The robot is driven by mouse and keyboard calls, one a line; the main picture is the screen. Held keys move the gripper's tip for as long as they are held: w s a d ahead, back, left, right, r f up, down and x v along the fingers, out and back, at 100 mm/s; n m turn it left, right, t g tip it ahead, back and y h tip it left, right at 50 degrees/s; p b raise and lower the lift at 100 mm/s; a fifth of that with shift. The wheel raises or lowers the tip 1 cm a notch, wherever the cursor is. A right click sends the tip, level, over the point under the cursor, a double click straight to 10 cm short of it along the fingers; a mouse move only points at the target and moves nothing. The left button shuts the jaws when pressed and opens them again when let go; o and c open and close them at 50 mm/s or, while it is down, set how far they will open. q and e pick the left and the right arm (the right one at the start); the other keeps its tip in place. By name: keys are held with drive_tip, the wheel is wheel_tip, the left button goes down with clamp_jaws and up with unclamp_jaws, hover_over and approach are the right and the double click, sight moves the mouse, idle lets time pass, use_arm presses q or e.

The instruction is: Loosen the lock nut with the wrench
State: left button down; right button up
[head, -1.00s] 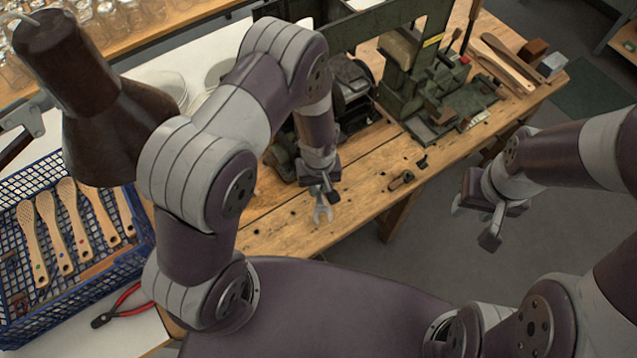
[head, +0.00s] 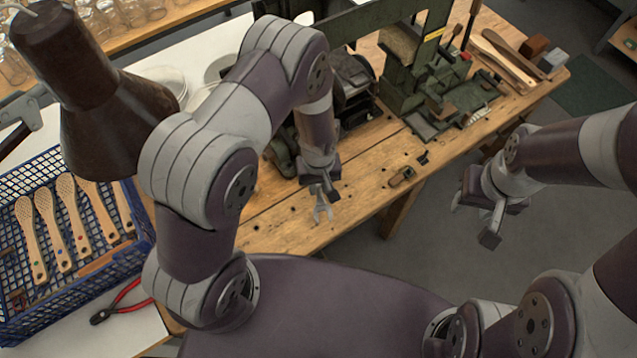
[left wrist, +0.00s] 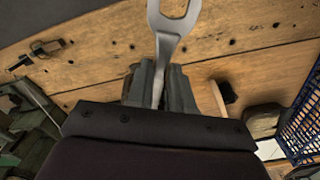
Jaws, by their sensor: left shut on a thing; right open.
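My left gripper (head: 318,186) is shut on a metal open-end wrench (head: 322,210) and holds it over the wooden bench. In the left wrist view the wrench's shaft (left wrist: 162,72) comes out between the fingers (left wrist: 160,88), with its forked end pointing away from the hand. The fork appears empty. My right gripper (head: 474,220) is open and empty, off the bench's right side above the floor. A green machine (head: 415,75) stands at the back of the bench. I cannot make out the lock nut in either view.
A blue basket (head: 150,222) of wooden brush bodies (head: 72,225) is at the left, with red-handled pliers (head: 122,302) in front. A small latch-like part (head: 402,176) lies near the bench's front edge. The bench (head: 275,232) around the wrench is mostly clear, with small holes.

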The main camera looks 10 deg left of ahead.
use_arm(q)
drive_tip(key=shift+f+b, duration=0.85)
drive_tip(key=shift+f, duration=0.25)
idle(1.4)
drive_tip(key=shift+d, duration=0.1)
drive_tip(key=w+d+n+b, duration=0.4)
drive_tip(key=w+d+n, duration=0.3)
drive_tip(key=w+n, duration=0.1)
drive_tip(key=shift+n, duration=0.8)
idle(1.5)
drive_tip(key=shift+d, duration=0.1)
drive_tip(key=shift+s+a+m, duration=0.3)
drive_tip(key=shift+s+m, duration=0.4)
drive_tip(key=shift+s, duration=0.1)
drive_tip(key=shift+r+p, duration=0.15)
drive_tip(key=shift+p, duration=0.25)
